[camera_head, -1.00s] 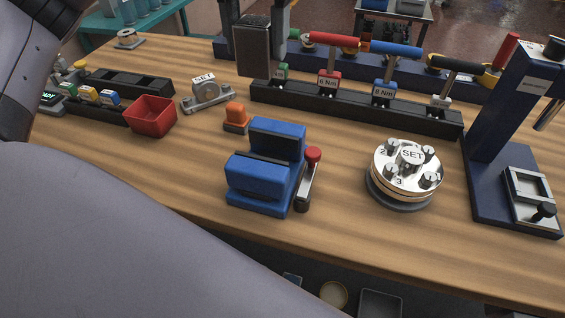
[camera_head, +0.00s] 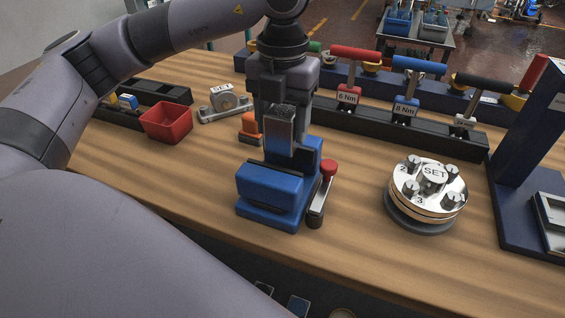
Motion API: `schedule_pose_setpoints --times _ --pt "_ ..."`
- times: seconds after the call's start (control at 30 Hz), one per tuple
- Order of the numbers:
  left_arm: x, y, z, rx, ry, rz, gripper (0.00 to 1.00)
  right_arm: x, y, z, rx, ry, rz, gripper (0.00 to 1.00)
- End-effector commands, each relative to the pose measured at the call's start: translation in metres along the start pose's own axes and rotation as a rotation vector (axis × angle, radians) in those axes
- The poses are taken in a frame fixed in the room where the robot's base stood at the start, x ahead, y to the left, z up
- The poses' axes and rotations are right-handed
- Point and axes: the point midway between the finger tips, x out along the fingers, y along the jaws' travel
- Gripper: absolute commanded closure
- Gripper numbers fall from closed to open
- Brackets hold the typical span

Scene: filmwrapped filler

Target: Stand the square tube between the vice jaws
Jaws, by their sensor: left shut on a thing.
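The blue vice (camera_head: 268,190) stands on the wooden bench, with a red-knobbed handle (camera_head: 327,170) on its right side. My left gripper (camera_head: 283,135) points down right over the vice and hides part of its rear jaw and the gap between the jaws. It is shut on a grey piece, which I take to be the square tube (camera_head: 279,132). The tube looks upright, with its lower end down at the gap behind the front jaw. I cannot tell whether it touches the jaws or the vice bed. My right gripper is not in view.
An orange piece (camera_head: 249,126) stands close behind the vice. A red bin (camera_head: 167,122) and a grey SET bracket (camera_head: 224,103) are to the left. A round SET plate (camera_head: 429,187) is to the right. A dark rack (camera_head: 400,124) of torque drivers runs behind.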

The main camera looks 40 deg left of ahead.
Motion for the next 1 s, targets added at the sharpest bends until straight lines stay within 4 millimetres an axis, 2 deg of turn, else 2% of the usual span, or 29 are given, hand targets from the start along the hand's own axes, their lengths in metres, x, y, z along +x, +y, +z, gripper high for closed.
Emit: schedule_pose_setpoints --times 0.03,0.37,0.6,1.0 --pt "0.012 0.0 0.0 0.0 -0.002 -0.001 0.87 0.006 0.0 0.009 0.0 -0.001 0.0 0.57" --pt "0.029 0.0 0.0 0.0 -0.001 -0.001 0.87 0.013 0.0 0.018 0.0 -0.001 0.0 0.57" --pt "0.062 0.0 0.0 0.0 -0.002 -0.002 0.87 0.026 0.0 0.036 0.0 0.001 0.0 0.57" --pt "0.066 0.0 0.0 0.0 -0.002 -0.002 0.87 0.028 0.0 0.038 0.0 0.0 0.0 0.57"
